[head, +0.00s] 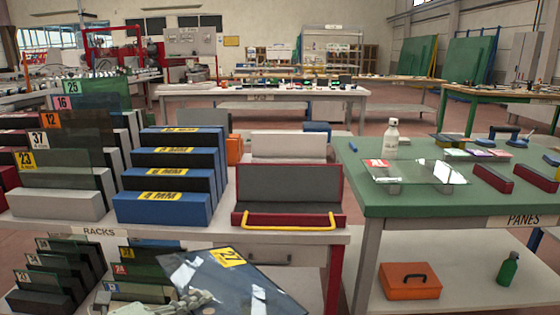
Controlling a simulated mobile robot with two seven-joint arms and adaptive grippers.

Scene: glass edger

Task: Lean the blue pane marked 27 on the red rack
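The blue pane marked 27 (255,284) is dark and glossy, with a yellow label near its upper edge. It is tilted and held in the air at the bottom middle, in front of the racks table. My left gripper (190,298) is at the pane's lower left and appears shut on it; its fingertips are partly hidden. The red rack (290,195) stands empty on the racks table, up and right of the pane. It has a grey back and base, red sides and a yellow bar along its front. My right gripper is not in view.
A blue rack marked 4 MM (165,208) stands just left of the red rack. Racks with numbered panes (60,205) fill the table's left. The green panes table (375,205) at right holds a clear pane (415,172), a white bottle (391,140) and red blocks (493,178).

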